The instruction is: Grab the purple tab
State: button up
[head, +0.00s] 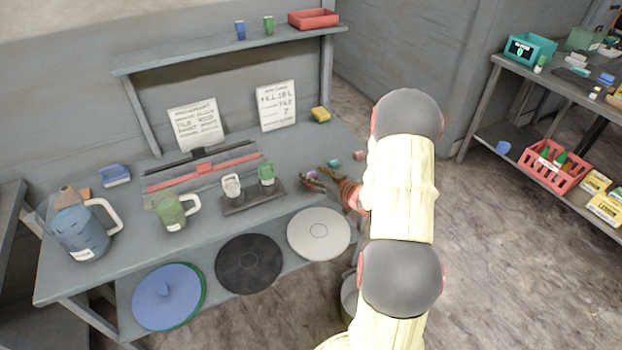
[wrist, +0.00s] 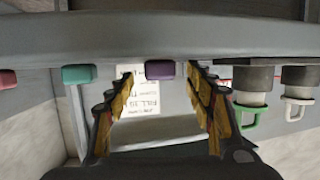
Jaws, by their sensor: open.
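The purple tab (wrist: 160,69) shows in the wrist view, which looks upside down, at the edge of the grey table surface (wrist: 220,35). It lies between the two fingertips of my gripper (wrist: 159,82), with a gap on either side. My gripper is open and empty, its yellow-padded fingers spread. In the head view my gripper (head: 314,182) is low at the table's right part, and the purple tab is too small and covered to make out clearly there.
A teal tab (wrist: 78,74) and a pink tab (wrist: 7,78) lie to the left in the wrist view. A green mug (wrist: 249,112) and a white mug (wrist: 299,105) stand to the right. A shelf with a red tray (head: 313,19) is above the table.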

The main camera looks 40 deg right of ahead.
jog(key=c, duration=1.1)
jog(key=shift+c, duration=0.4)
jog(key=shift+r, duration=0.15)
